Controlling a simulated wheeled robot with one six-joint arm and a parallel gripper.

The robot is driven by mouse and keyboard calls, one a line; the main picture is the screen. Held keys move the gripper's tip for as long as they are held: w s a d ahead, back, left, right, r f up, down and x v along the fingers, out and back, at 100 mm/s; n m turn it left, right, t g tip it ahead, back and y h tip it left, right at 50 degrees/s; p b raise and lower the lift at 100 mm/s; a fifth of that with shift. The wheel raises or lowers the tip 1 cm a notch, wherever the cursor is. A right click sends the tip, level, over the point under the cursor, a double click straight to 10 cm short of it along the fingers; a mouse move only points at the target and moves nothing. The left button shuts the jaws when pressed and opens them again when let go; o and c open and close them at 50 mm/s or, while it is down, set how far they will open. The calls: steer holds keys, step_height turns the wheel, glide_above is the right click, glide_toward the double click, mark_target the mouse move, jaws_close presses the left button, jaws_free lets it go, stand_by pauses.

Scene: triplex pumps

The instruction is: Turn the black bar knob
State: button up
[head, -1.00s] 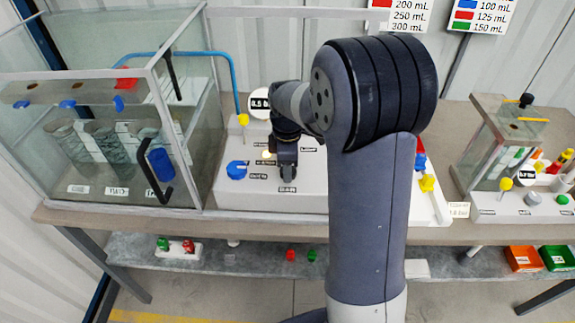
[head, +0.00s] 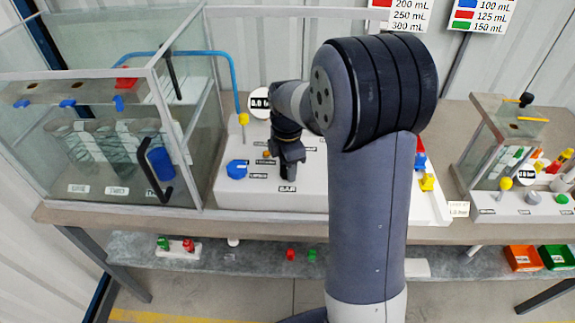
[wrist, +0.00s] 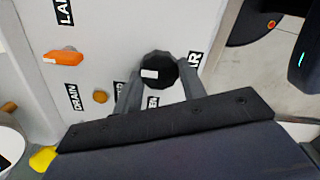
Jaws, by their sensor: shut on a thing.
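The black bar knob (wrist: 158,68) is a many-sided black knob with a white mark that points left in the wrist view. It sits on the white panel (wrist: 110,25) next to a partly covered label ending in "AR". My gripper (wrist: 160,80) is shut on it, one finger on each side. In the head view my gripper (head: 290,172) is at the front of the white pump box (head: 262,203), above the "BAR" label, and hides the knob. The round gauge (head: 259,103) behind it appears to read 0.0.
An orange knob (wrist: 63,57) and a small orange button (wrist: 100,97) are on the panel beside the black knob. A blue knob (head: 237,169) and a yellow knob (head: 244,119) are left of my gripper. A glass tank (head: 100,140) stands close on the left.

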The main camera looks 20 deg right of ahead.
steer(key=o, duration=1)
step_height(320, 180, up, 11)
steer(key=shift+f+b, duration=0.1)
steer(key=shift+b, duration=0.2)
step_height(320, 180, down, 11)
steer(key=shift+r+p, duration=0.1)
steer(key=shift+p, duration=0.2)
steer(key=shift+m, duration=0.3)
